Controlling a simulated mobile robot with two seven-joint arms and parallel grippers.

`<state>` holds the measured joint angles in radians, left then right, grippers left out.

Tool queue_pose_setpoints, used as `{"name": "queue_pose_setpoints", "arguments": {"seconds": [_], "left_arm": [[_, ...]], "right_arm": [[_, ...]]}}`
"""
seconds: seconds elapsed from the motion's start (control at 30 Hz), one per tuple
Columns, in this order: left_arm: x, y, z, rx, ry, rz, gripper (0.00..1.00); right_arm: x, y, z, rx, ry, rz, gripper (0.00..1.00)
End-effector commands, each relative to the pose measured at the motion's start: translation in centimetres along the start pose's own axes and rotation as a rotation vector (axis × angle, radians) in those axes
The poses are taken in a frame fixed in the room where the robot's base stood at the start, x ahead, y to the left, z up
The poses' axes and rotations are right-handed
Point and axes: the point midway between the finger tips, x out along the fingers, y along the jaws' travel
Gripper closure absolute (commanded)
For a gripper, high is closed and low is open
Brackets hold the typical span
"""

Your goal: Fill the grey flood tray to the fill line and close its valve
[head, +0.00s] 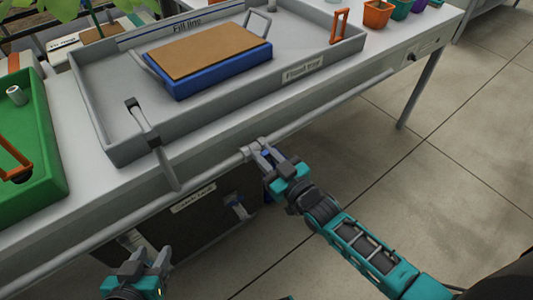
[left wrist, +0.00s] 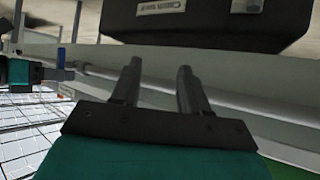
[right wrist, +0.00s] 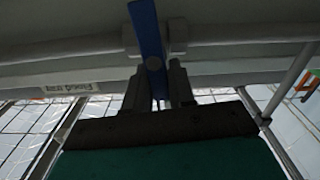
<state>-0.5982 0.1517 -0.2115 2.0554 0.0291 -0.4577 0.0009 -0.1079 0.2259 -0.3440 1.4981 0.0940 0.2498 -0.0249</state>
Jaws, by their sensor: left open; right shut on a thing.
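The grey flood tray (head: 115,125) lies on the bench in the head view, with a "Fill line" strip (head: 187,27) on its back wall. I cannot make out any water in it. A blue block with a brown top (head: 210,50) sits inside. A grey pipe (head: 320,115) runs along the bench front. My right gripper (head: 263,153) is at a fitting on this pipe. In the right wrist view its fingers (right wrist: 160,85) are shut on the blue valve handle (right wrist: 148,35). My left gripper (head: 143,265) is low at the front left, open and empty; its parted fingers (left wrist: 157,82) show in the left wrist view.
A dark labelled box (head: 205,225) is under the bench. A green tray (head: 35,150) with an orange handle stands at the left. A grey spout (head: 150,135) reaches over the flood tray's near wall. Small coloured pots (head: 378,13) stand at the back right. The floor at right is clear.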

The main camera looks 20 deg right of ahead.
Motion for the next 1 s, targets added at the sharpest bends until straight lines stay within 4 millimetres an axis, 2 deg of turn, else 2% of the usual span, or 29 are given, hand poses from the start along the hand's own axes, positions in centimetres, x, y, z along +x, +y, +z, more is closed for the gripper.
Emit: {"name": "queue_pose_setpoints", "arguments": {"seconds": [0.6,1.0], "left_arm": [[-0.6,-0.7,-0.1,-0.004,-0.006,-0.021,0.56],[-0.6,-0.8,0.2,0.003,-0.013,-0.021,0.56]], "right_arm": [[0.0,-1.2,0.2,-0.437,-0.001,0.001,1.00],[0.0,-1.4,0.4,-0.550,0.000,0.000,1.00]]}}
